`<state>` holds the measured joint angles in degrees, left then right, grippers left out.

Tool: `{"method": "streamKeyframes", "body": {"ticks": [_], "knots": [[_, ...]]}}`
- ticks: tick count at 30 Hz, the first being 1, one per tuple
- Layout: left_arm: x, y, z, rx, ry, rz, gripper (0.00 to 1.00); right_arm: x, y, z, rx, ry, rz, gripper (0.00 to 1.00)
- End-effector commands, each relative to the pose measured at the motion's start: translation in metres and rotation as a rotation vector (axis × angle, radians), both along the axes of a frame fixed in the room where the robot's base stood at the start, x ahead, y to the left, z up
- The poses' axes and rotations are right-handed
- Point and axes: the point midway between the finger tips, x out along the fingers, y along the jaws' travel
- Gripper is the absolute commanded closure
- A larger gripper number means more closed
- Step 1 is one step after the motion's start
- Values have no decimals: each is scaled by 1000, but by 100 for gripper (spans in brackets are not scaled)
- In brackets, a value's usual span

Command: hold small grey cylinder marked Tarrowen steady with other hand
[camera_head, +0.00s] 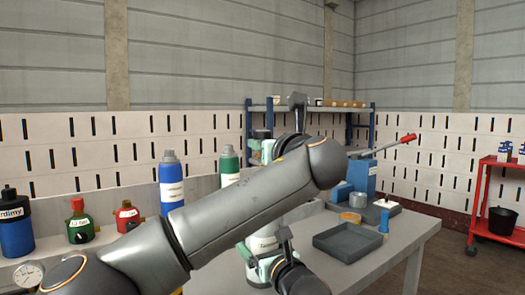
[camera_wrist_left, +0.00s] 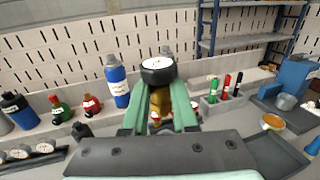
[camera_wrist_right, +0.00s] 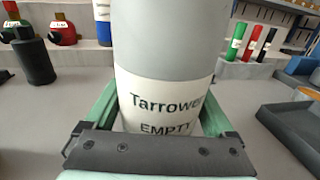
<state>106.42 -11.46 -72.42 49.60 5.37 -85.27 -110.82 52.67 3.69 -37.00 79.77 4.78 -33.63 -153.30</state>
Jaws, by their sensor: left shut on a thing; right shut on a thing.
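The small grey cylinder (camera_wrist_right: 168,45) fills the right wrist view, with a white label reading "Tarrowen" and "EMPTY". In the head view its labelled lower part (camera_head: 262,243) shows upright by the table edge, with its middle hidden behind my left arm. My right gripper (camera_wrist_right: 158,125) is shut around its lower body. My left gripper (camera_wrist_left: 160,102) is shut on a brass valve (camera_wrist_left: 161,100) with a black, white-topped knob (camera_wrist_left: 158,69). In the head view my left gripper (camera_head: 262,150) is high above the label; the join between valve and cylinder is hidden.
A blue bottle (camera_head: 171,184), a green bottle (camera_head: 229,163) and red and green containers stand on the ledge at left. A grey tray (camera_head: 350,240) lies on the table at right, near a blue machine (camera_head: 362,178). A red cart (camera_head: 480,205) stands far right.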

Motion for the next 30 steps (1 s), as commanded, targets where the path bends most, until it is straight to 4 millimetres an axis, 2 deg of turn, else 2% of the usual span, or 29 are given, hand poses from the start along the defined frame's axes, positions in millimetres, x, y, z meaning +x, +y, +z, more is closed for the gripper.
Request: {"method": "streamKeyframes", "body": {"ticks": [6,18,29,30], "knots": [[0,0,17,0,-2,0,100,0,0,4,3,-7,2,78],[0,0,40,-1,-1,0,100,0,0,4,3,-8,2,78],[0,0,46,0,0,0,100,0,0,4,3,-7,2,78],[0,0,46,1,-2,0,100,0,0,4,3,-7,2,9]]}}
